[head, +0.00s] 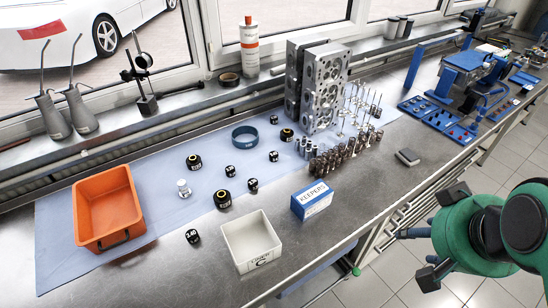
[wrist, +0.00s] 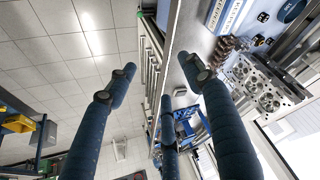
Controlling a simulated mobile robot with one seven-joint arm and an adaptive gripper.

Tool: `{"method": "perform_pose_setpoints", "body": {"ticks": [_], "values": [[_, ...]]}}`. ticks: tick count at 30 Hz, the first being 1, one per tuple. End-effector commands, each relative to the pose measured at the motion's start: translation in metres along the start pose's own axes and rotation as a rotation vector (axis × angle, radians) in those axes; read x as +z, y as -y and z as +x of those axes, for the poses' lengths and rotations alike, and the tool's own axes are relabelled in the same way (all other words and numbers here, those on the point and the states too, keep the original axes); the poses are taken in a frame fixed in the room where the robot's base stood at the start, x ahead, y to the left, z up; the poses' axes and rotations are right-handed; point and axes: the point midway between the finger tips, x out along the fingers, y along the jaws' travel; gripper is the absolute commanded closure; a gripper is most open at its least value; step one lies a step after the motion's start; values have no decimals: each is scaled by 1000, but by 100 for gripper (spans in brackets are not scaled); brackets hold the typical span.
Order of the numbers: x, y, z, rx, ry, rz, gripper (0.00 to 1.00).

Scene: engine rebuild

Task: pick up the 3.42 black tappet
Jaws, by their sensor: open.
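Several small black tappets stand on the blue mat and bench in the head view. One with white lettering on its side (head: 192,236) stands on bare metal between the orange bin and the white box; others include one by the white box's back (head: 252,185) and two further back (head: 230,170) (head: 273,156). The lettering is too small to tell surely which reads 3.42. My gripper (head: 425,236) is off the bench's front edge at the right, far from the tappets. In the wrist view its dark blue fingers (wrist: 160,85) are spread, with nothing between them.
An orange bin (head: 77,218), white box (head: 232,233) and blue KEEPERS box (head: 312,200) stand on the bench. Valve springs (head: 330,158), valves and an upright cylinder head (head: 325,85) are behind. Larger black ringed parts (head: 222,199) stand among the tappets. The front left bench is clear.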

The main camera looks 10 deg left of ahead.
Motion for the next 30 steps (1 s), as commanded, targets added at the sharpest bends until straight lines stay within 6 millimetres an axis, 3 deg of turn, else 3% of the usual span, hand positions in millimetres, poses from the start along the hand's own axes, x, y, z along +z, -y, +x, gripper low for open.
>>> {"method": "perform_pose_setpoints", "body": {"ticks": [8,14,23,30], "values": [[-3,1,0,-2,1,-3,49],[-24,7,-1,-12,11,-24,49],[-94,32,7,-45,41,-92,49],[-154,63,26,-73,67,-156,49]]}}
